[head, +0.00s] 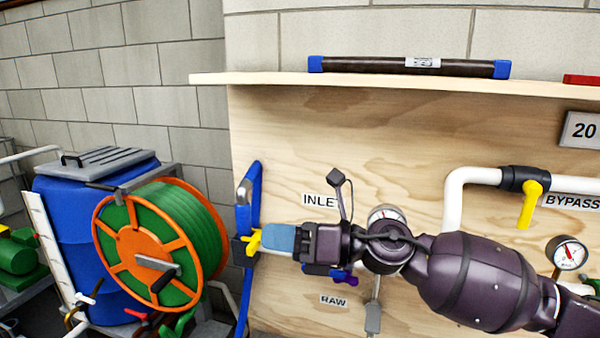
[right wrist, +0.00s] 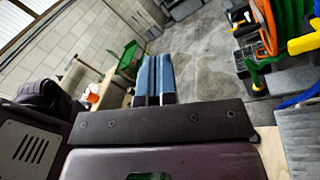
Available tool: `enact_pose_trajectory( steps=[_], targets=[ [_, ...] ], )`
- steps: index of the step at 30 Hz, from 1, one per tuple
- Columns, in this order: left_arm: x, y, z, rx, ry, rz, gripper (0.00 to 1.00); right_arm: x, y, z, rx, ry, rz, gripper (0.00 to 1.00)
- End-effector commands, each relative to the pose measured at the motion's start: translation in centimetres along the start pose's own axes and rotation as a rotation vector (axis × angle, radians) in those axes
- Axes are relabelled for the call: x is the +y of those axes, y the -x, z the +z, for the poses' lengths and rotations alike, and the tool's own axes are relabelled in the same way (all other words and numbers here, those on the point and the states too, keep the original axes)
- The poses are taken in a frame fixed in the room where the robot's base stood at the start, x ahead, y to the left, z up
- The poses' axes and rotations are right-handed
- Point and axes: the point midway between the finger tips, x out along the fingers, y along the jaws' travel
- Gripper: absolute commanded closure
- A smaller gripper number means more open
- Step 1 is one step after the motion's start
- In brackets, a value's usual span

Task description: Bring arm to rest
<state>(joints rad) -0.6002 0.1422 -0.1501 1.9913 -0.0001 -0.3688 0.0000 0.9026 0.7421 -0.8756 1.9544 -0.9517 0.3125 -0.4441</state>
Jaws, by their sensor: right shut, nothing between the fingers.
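My right arm comes in from the right across the plywood panel in the head view. Its gripper (head: 268,239) points left, with its blue fingers shut and nothing between them. The fingertips appear close to a yellow valve handle (head: 253,243) on a blue upright pipe (head: 246,205); I cannot tell from this view whether they touch. In the right wrist view the shut fingers (right wrist: 152,78) point out over open floor, with nothing held. A yellow handle (right wrist: 304,40) shows there at the right edge, apart from the fingers. My left gripper is not in view.
A shelf (head: 400,84) above the arm bears a dark filter tube (head: 375,65). White bypass piping (head: 455,200) with a yellow handle (head: 530,204) and gauge (head: 569,253) is on the panel. An orange-green hose reel (head: 150,245) and blue barrel (head: 75,235) stand left.

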Motion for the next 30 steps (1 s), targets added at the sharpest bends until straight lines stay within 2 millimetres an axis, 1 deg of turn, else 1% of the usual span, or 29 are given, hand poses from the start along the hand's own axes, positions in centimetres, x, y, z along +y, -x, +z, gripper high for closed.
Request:
enact_pose_trajectory(
  steps=[1, 3, 7, 11, 14, 17, 18, 20, 22, 26, 27, 29, 30],
  targets=[
    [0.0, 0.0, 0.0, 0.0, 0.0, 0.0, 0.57, -0.4, 0.4, 0.4, -0.106, -0.156, 0.003, 1.0],
    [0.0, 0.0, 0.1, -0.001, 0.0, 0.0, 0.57, -1.2, 1.2, 1.1, -0.24, -0.36, 0.005, 1.0],
    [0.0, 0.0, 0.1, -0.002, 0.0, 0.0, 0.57, -3.6, 3.5, 1.5, -0.463, -0.702, 0.008, 1.0],
    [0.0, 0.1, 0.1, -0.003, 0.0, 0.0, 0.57, -6.4, 6.4, 0.4, -0.663, -1.003, 0.01, 1.0],
    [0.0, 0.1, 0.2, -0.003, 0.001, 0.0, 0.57, -8.6, 8.9, -1.3, -0.808, -1.215, 0.008, 1.0],
    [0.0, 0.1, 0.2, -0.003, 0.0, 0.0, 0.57, -10.7, 11.6, -3.7, -0.951, -1.409, 0.005, 1.0],
    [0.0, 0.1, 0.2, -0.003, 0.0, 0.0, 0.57, -11.5, 12.7, -4.9, -1.008, -1.483, 0.004, 1.0],
    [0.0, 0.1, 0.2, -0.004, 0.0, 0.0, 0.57, -12.5, 14.4, -6.8, -1.091, -1.586, 0.002, 1.0],
    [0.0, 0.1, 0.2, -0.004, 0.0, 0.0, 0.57, -13.5, 16.4, -9.3, -1.187, -1.698, -0.002, 1.0],
    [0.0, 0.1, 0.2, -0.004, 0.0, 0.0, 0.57, -14.7, 20.1, -14.4, -1.356, -1.868, -0.013, 1.0],
    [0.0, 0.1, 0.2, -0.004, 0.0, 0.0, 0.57, -14.8, 21.2, -16.0, -1.406, -1.911, -0.018, 1.0],
    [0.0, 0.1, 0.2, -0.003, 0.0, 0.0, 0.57, -14.9, 22.9, -18.6, -1.479, -1.968, -0.025, 1.0],
    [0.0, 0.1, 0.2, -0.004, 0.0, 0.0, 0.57, -14.9, 23.9, -20.2, -1.526, -2.001, -0.028, 1.0]
  ],
)
